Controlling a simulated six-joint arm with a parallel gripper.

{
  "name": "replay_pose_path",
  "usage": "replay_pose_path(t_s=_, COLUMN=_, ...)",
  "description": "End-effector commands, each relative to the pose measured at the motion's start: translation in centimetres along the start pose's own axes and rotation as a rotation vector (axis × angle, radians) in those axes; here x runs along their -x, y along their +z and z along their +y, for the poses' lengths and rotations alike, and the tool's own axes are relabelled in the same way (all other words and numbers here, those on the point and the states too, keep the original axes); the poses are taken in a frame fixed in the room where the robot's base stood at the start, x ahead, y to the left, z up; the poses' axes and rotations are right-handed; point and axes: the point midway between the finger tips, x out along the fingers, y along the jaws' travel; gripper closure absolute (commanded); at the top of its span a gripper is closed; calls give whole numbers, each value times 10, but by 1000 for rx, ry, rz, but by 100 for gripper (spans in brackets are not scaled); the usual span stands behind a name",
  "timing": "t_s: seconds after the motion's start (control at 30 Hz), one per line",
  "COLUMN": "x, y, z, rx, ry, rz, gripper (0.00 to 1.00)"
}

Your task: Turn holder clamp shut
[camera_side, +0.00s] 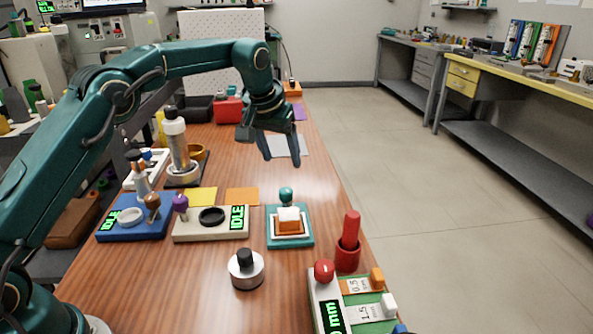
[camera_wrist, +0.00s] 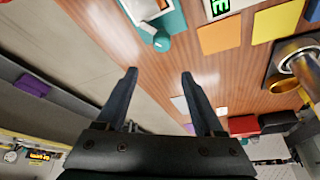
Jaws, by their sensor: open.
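A teal holder (camera_side: 290,241) stands on the wooden bench. An orange block with a white top (camera_side: 289,221) sits in it, and a round teal knob (camera_side: 286,194) stands at its far side. I take this knob to be the clamp handle; I cannot tell how far it is turned. In the wrist view the teal holder (camera_wrist: 172,18) is partly cut off at the top edge, with its knob (camera_wrist: 161,42) showing. My gripper (camera_side: 281,161) is open and empty, above the bench and beyond the holder. Its fingers also show apart in the wrist view (camera_wrist: 159,73).
Left of the holder is a beige IDLE unit (camera_side: 190,235) with a dark ring, then a blue unit (camera_side: 115,229). A red cylinder in a cup (camera_side: 348,243) stands to the right. A black-knobbed weight (camera_side: 246,270) is in front. Orange (camera_side: 242,196) and yellow cards lie behind.

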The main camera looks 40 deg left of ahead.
Motion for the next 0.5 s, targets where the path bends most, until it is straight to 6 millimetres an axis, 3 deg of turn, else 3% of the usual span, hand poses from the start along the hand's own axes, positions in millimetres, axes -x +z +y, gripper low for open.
replay_pose_path(t_s=0.2, x=-31, y=16, z=-2, rx=9, ry=-1, rz=-16, gripper=31)
replay_pose_path(t_s=0.5, x=-61, y=20, z=-2, rx=13, ry=0, rz=-14, gripper=31)
